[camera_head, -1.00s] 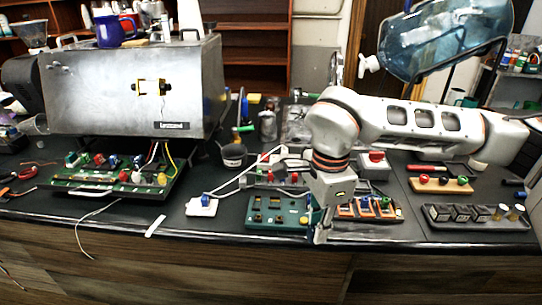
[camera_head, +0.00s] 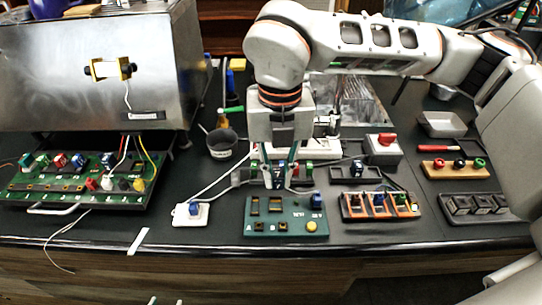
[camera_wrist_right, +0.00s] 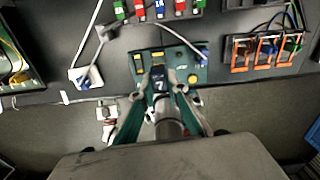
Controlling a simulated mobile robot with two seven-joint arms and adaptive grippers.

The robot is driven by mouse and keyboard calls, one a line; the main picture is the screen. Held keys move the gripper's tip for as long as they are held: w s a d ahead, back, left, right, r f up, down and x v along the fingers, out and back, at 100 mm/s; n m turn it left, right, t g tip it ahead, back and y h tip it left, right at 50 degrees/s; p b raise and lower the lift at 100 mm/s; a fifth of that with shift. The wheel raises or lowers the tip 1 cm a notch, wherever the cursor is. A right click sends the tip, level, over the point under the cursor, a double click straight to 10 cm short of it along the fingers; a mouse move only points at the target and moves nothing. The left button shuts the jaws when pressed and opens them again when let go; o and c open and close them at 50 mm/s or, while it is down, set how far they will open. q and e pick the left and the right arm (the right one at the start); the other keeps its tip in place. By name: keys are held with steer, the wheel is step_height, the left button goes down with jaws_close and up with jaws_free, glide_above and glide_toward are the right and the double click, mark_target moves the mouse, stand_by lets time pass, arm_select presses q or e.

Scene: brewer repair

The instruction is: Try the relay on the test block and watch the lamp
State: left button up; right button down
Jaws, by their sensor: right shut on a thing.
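My right gripper (camera_head: 279,178) is shut on a dark relay marked 7 (camera_head: 280,171). It holds the relay upright over the back edge of the green test block (camera_head: 286,230). In the right wrist view, the relay (camera_wrist_right: 158,76) lies between the fingertips (camera_wrist_right: 160,96) and overlaps the block (camera_wrist_right: 143,58); I cannot tell whether it touches. The block has dark, gold-edged sockets and a blue piece (camera_head: 317,201). The yellow dome (camera_head: 311,227) at its front right looks like the lamp; I see no clear glow. My left gripper is out of view.
Behind the block is a rack of coloured relays (camera_wrist_right: 140,12). An orange-slotted tray (camera_head: 380,210) stands right, a white base with a blue piece (camera_head: 190,214) left. The steel brewer (camera_head: 60,80) and its green board (camera_head: 75,199) are at left. The counter's front strip is mostly clear.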

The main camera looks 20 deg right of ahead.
steer(key=shift+w+a+r+m, duration=0.1)
steer(key=shift+w+m, duration=0.05)
steer(key=shift+m, duration=0.25)
steer(key=shift+f, duration=0.5)
steer(key=b, duration=0.2)
glide_above(276, 207)
steer(key=shift+f, duration=2.55)
steer(key=shift+r, duration=0.2)
steer(key=shift+f+b, duration=0.2)
steer(key=shift+b, duration=0.3)
steer(key=shift+f+b, duration=0.6)
steer(key=shift+b, duration=0.25)
steer(key=shift+r, duration=0.15)
stand_by(2.1)
